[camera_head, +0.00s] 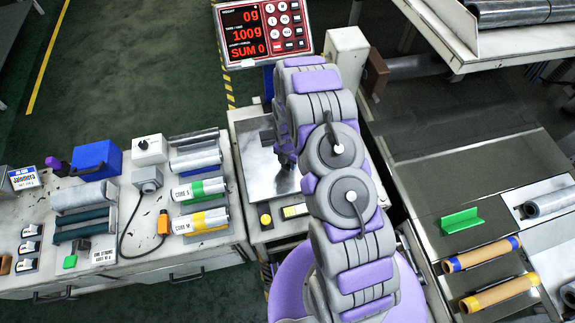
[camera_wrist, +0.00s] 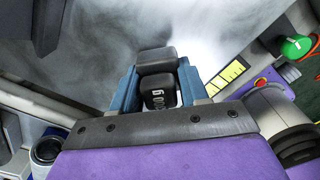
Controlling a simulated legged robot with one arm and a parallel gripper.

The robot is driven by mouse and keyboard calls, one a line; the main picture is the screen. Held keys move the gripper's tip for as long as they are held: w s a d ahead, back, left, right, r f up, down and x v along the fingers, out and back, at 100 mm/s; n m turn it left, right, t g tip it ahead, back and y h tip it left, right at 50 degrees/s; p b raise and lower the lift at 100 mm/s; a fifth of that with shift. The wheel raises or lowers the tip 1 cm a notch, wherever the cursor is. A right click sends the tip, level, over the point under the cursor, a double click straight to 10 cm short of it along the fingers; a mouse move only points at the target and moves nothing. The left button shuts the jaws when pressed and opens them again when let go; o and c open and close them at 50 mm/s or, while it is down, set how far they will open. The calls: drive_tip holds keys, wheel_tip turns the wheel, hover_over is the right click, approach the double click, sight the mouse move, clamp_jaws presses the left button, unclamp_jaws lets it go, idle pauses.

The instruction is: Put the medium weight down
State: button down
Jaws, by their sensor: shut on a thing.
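My gripper (camera_wrist: 159,86) is shut on a small black weight (camera_wrist: 155,60) with pale lettering, which shows between the blue fingers in the wrist view. In the head view my gripper (camera_head: 286,152) points down over the silver plate (camera_head: 258,168) of the scale. The plate (camera_wrist: 95,60) fills the background of the wrist view. I cannot tell whether the weight touches the plate. The arm and gripper mostly hide the weight in the head view. The red scale display (camera_head: 265,30) reads 0g, 100g and SUM 0.
A left bench (camera_head: 125,225) carries labelled green and yellow cores, grey rolls, a blue box (camera_head: 97,158) and small labelled items. A table (camera_head: 440,190) on the right holds a green bracket (camera_head: 461,221) and brown rolls. A yellow button (camera_head: 265,219) sits at the scale's front.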

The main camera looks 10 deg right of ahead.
sight(288, 165)
drive_tip(key=shift+w, duration=0.25)
drive_tip(key=shift+f, duration=0.35)
wheel_tip(288, 165, down, 3)
drive_tip(key=shift+r+b, duration=0.1)
drive_tip(key=shift+b, duration=0.6)
drive_tip(key=c, duration=0.6)
unclamp_jaws()
drive_tip(key=shift+o, duration=0.2)
